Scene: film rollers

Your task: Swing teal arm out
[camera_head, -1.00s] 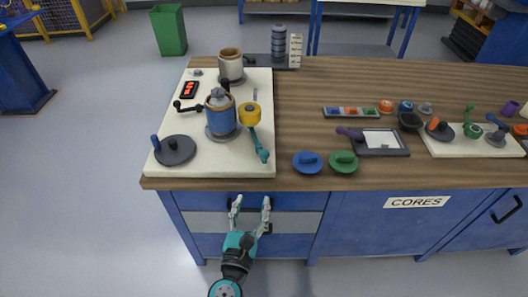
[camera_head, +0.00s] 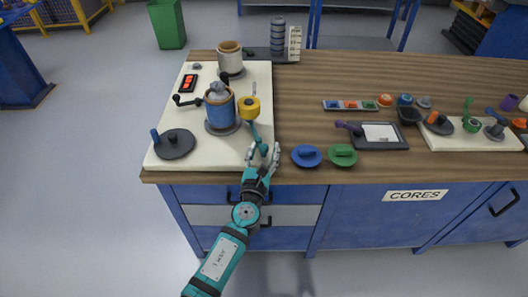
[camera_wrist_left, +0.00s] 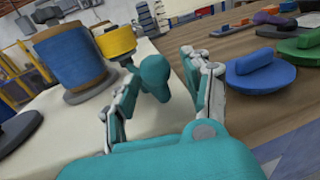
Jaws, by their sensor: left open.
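The teal arm (camera_head: 255,132) is a short lever running from beneath a yellow roller (camera_head: 249,107) toward the front right edge of the cream board (camera_head: 212,160). Its rounded teal end (camera_wrist_left: 155,76) shows large in the left wrist view. My left gripper (camera_head: 263,154) is open at the board's front right corner. Its two fingers stand on either side of the teal end, with no clear grip on it. The gripper partly hides the end of the arm in the head view. My right gripper is not in view.
A blue-wrapped roller (camera_head: 220,108) stands left of the yellow one, and a dark disc with a blue peg (camera_head: 174,144) is at front left. A blue knobbed disc (camera_head: 306,156) and a green one (camera_head: 343,155) lie close to the right of my gripper.

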